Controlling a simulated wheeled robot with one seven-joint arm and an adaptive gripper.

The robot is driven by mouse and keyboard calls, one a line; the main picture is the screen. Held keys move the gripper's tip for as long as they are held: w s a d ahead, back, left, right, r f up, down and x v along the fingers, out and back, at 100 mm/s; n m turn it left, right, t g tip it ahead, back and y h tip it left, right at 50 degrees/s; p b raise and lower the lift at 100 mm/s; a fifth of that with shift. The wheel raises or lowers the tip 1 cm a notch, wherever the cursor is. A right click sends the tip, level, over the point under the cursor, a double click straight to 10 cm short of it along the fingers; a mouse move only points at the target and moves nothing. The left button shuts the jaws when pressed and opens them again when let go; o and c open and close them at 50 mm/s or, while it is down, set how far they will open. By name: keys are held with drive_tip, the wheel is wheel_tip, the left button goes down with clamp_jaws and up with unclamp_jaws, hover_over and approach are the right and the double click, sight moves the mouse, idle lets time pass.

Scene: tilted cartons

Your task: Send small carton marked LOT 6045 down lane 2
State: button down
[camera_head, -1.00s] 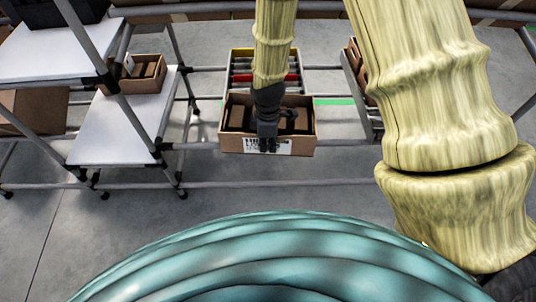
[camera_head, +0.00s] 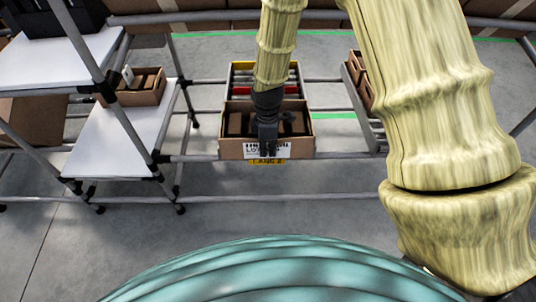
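A small open brown carton (camera_head: 232,148) with dark contents sits at the near end of a roller lane (camera_head: 240,80). Its front has a white label whose text starts with LOT; the number is hidden or too small to read. A yellow sign reading LANE 2 (camera_head: 267,162) shows just below the carton front. My gripper (camera_head: 268,150) points down at the middle of the carton's front wall and overlaps the label. Whether its fingers are closed on that wall cannot be told.
At the left, a white shelf (camera_head: 110,150) bears another open carton (camera_head: 143,92), with a higher white shelf (camera_head: 60,55) beside it. Another carton (camera_head: 360,72) stands in a rack at the right. Grey tube rails (camera_head: 210,157) frame the lane.

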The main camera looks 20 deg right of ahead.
drive_tip(key=shift+w+d+f+b, duration=0.3)
drive_tip(key=shift+w+b, duration=0.3)
drive_tip(key=shift+w, duration=0.5)
drive_tip(key=shift+w+d+f+b, duration=0.3)
drive_tip(key=shift+w+b, duration=0.3)
drive_tip(key=shift+w, duration=0.5)
drive_tip(key=shift+w+d+f+b, duration=0.3)
drive_tip(key=shift+w+b, duration=0.3)
drive_tip(key=shift+w, duration=0.5)
drive_tip(key=shift+s+f, duration=0.1)
drive_tip(key=shift+f, duration=1.25)
drive_tip(key=shift+f, duration=0.2)
drive_tip(key=c, duration=1.6)
unclamp_jaws()
drive_tip(key=shift+r+p, duration=0.1)
drive_tip(key=shift+p, duration=0.2)
wheel_tip(320, 180, up, 6)
drive_tip(key=p, duration=0.5)
drive_tip(key=shift+p, duration=0.4)
